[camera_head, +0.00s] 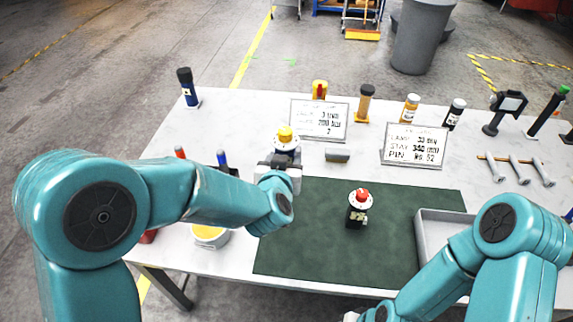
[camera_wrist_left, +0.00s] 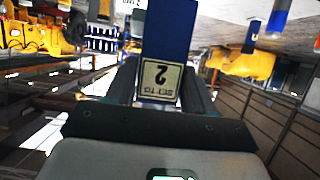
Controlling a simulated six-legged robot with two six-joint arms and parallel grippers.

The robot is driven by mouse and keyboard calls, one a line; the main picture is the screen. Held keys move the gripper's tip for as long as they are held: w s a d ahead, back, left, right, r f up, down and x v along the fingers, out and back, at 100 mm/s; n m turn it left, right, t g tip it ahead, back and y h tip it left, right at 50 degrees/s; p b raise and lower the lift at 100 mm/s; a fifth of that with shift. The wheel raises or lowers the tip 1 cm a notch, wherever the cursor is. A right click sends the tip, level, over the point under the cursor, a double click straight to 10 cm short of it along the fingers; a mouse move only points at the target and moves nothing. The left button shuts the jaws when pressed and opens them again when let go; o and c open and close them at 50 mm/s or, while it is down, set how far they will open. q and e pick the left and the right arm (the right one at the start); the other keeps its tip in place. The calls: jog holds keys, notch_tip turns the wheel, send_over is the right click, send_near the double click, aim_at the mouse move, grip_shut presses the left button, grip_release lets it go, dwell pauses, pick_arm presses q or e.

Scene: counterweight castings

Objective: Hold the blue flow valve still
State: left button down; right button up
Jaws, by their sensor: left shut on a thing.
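The blue flow valve (camera_wrist_left: 167,45) has a blue body with a pale label reading "2" upside down in the left wrist view. In the head view its yellow knob and white dial (camera_head: 286,136) show above my left gripper (camera_head: 280,160). My left gripper is shut on the valve's body, which the fingers and wrist mostly hide in the head view. A second valve (camera_head: 359,208), dark-bodied with a red knob, stands upright on the green mat (camera_head: 320,245), apart from the gripper. My right arm is at the lower right, its fingers out of the picture.
Two printed signs (camera_head: 319,120) (camera_head: 415,146) stand behind the mat, with several bottles behind them. A grey tray (camera_head: 430,240) is at the mat's right. A round container with yellow contents (camera_head: 210,236) is at the left. The mat's front is clear.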

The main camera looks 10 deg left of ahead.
pick_arm(q)
notch_tip(320, 180, down, 18)
jog(key=b, duration=1.6)
jog(key=shift+s, duration=0.15)
dwell(1.4)
jog(key=shift+a+f+b, duration=0.2)
jog(key=shift+f+b, duration=0.5)
jog(key=shift+b, duration=0.1)
jog(key=shift+f+b, duration=0.35)
jog(key=shift+b, duration=0.05)
dwell(1.6)
